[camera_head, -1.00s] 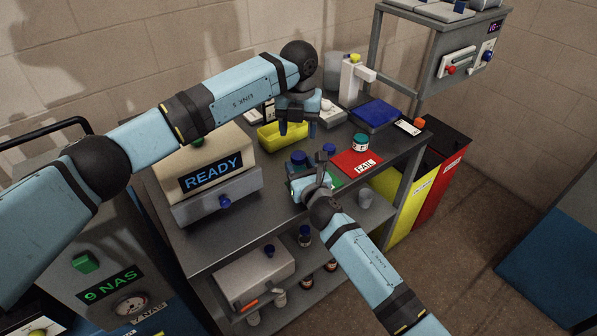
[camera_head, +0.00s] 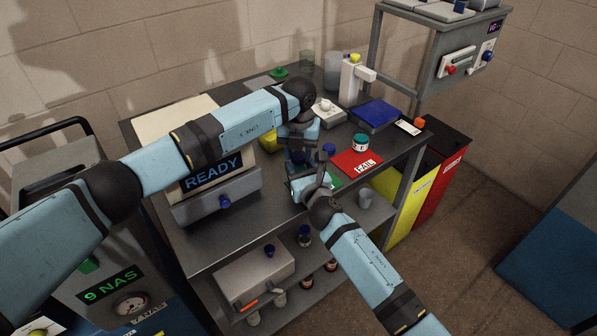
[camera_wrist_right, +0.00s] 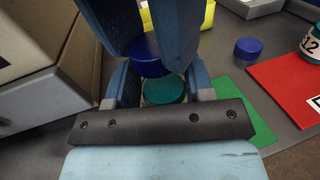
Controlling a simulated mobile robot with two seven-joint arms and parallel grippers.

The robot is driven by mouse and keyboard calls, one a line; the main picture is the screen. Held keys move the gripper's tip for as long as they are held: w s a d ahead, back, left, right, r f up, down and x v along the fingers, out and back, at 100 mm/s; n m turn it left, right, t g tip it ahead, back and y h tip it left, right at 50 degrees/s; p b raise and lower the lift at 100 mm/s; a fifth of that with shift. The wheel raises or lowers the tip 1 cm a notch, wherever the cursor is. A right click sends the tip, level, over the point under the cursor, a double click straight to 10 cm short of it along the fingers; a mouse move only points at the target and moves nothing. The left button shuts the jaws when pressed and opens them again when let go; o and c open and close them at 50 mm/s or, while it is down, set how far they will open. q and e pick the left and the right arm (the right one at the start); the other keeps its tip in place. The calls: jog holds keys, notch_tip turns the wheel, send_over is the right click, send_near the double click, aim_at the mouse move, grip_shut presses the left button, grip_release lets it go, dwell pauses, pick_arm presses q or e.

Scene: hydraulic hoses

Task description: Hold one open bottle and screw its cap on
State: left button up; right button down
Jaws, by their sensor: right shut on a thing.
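My right gripper (camera_wrist_right: 160,88) is shut on an open bottle (camera_wrist_right: 163,90), seen from above as a teal round shape between the blue fingers in the right wrist view. In the head view the right gripper (camera_head: 308,185) is at the bench's front, the bottle mostly hidden. My left gripper (camera_wrist_right: 150,45) reaches down just beyond the bottle, its fingers on either side of a blue cap (camera_wrist_right: 146,52). I cannot tell whether they touch it. In the head view the left gripper (camera_head: 299,158) is just above the right one. Another blue cap (camera_head: 329,150) lies on the bench.
A green mat (camera_wrist_right: 240,110) lies to the right of the bottle, beside a red FAIL mat (camera_head: 352,165) with a teal jar (camera_head: 361,142). A READY box (camera_head: 205,200) stands close on the left. A yellow tray (camera_head: 268,143) is partly behind my left arm.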

pick_arm(q)
jog(key=c, duration=0.4)
jog(key=o, duration=1)
jog(key=shift+r, duration=2.3)
jog(key=o, duration=0.5)
jog(key=shift+o, duration=0.2)
notch_tip(320, 180, up, 12)
